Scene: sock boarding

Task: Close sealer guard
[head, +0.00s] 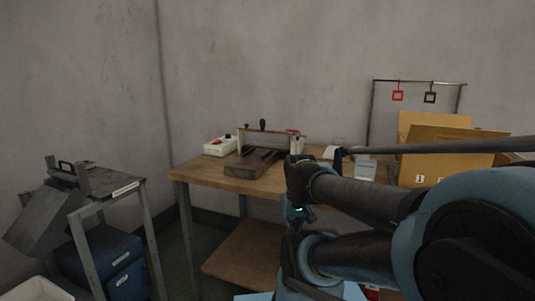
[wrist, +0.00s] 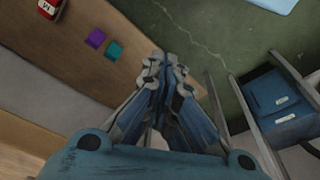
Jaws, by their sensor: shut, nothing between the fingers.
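The sealer (head: 255,162) sits on the wooden table (head: 205,174) in the head view, left of my arm. It has a dark base and a pale upright guard panel (head: 282,141) with a black knob (head: 262,124) above it. The guard appears raised, though its exact angle is hard to tell. My gripper (wrist: 165,65) is shut and empty in the wrist view, pointing down over the edge between a brown surface and the green floor. It is away from the sealer, which I do not make out in the wrist view.
A white box with a red button (head: 219,146) stands left of the sealer. Cardboard boxes (head: 420,165) and a hanging rack (head: 420,81) are at the right. Purple (wrist: 96,38) and teal (wrist: 114,50) blocks lie below my wrist.

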